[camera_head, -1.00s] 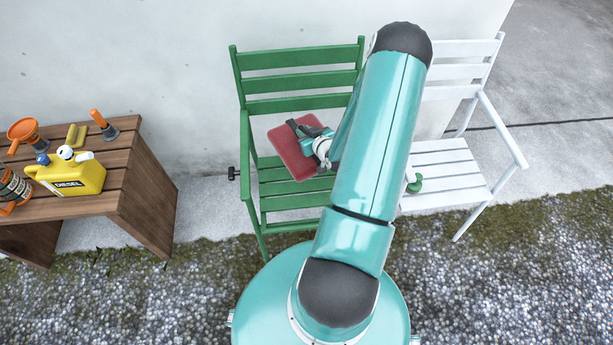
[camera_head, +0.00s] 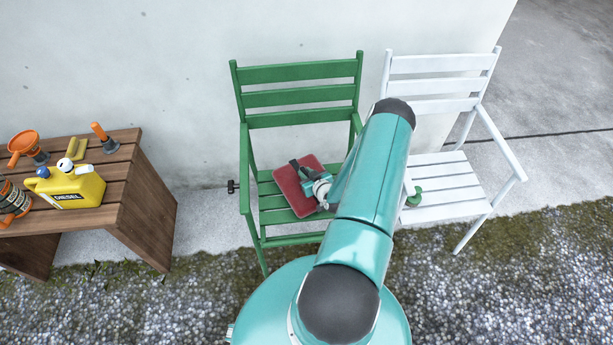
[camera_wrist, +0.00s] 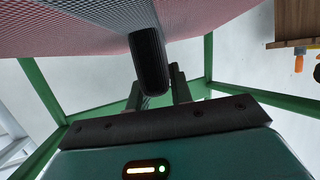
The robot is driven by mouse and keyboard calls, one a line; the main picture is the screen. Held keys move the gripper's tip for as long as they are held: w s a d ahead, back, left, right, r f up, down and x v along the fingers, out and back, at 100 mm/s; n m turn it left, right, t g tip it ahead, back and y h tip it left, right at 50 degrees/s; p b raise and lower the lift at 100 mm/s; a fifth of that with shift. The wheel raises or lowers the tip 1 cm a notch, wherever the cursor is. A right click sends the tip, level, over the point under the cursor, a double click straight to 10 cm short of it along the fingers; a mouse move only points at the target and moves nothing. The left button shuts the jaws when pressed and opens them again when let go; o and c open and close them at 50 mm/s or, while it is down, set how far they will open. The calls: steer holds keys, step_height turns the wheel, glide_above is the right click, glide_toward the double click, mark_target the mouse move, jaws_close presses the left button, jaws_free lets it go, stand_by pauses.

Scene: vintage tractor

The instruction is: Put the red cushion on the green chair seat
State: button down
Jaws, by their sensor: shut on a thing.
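The red cushion (camera_head: 291,191) is a flat square, tilted a little in the head view, at the seat of the green chair (camera_head: 304,99). My gripper (camera_head: 307,174) is shut on the cushion, reaching it from the right side. In the wrist view the cushion (camera_wrist: 90,28) fills the top of the picture and a dark finger (camera_wrist: 148,62) lies against it. Green slats of the seat (camera_head: 285,217) show in front of the cushion. Whether the cushion touches the slats cannot be told.
A white chair (camera_head: 440,178) stands close on the right with a small green object (camera_head: 414,197) on its seat. A wooden bench (camera_head: 150,210) on the left carries a yellow diesel can (camera_head: 68,188), an orange funnel (camera_head: 24,145) and other items. A wall is behind.

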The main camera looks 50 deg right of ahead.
steer(key=shift+f, duration=0.6)
steer(key=c, duration=1.3)
jaws_free()
steer(key=shift+f, duration=0.2)
steer(key=shift+o, duration=0.2)
steer(key=shift+r, duration=0.1)
